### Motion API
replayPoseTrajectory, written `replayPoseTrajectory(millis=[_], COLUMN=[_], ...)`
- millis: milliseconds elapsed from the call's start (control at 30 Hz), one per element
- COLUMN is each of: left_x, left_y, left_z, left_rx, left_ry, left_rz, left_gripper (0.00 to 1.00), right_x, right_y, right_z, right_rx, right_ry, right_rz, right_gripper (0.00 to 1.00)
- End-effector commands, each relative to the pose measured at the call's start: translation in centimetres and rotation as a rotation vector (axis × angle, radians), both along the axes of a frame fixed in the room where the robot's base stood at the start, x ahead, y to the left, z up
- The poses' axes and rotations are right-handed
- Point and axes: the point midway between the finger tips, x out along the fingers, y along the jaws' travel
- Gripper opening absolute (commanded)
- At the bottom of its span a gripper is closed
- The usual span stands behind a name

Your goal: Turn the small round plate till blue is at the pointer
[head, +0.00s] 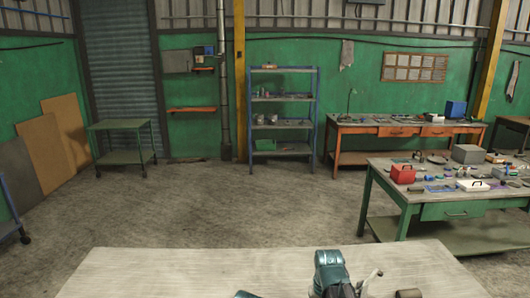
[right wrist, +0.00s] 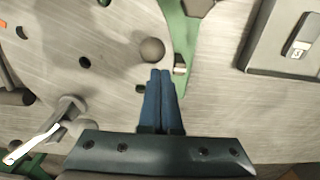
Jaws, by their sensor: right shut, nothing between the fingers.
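In the right wrist view a grey round plate (right wrist: 110,45) with dark holes fills the upper left, cut off by the frame. A round grey-brown knob (right wrist: 152,50) stands near its right edge. My right gripper (right wrist: 160,72) is shut and empty, its blue fingertips just below the knob; I cannot tell whether they touch it. A small pale-tipped piece (right wrist: 180,65) lies right of the fingertips; I cannot tell whether it is the pointer. No blue mark can be made out on the plate. My left gripper is not in view.
A lever with a white end (right wrist: 32,146) lies at the lower left. A grey box with a switch (right wrist: 285,55) is at the upper right. In the head view the pale workbench (head: 150,275) is bare on its left. A green bench (head: 415,215) with clutter stands behind right.

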Motion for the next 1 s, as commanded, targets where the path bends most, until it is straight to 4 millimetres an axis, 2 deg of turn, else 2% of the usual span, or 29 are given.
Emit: replayPoseTrajectory(millis=[533,1000], left_x=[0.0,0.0], left_y=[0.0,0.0], left_z=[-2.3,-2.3], left_rx=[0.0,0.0], left_ry=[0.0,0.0], left_rz=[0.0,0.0], left_gripper=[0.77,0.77], right_x=[0.0,-0.1], right_y=[0.0,0.0], right_z=[-2.3,-2.3], right_rx=[0.0,0.0], right_ry=[0.0,0.0], right_rz=[0.0,0.0], right_gripper=[0.0,0.0])
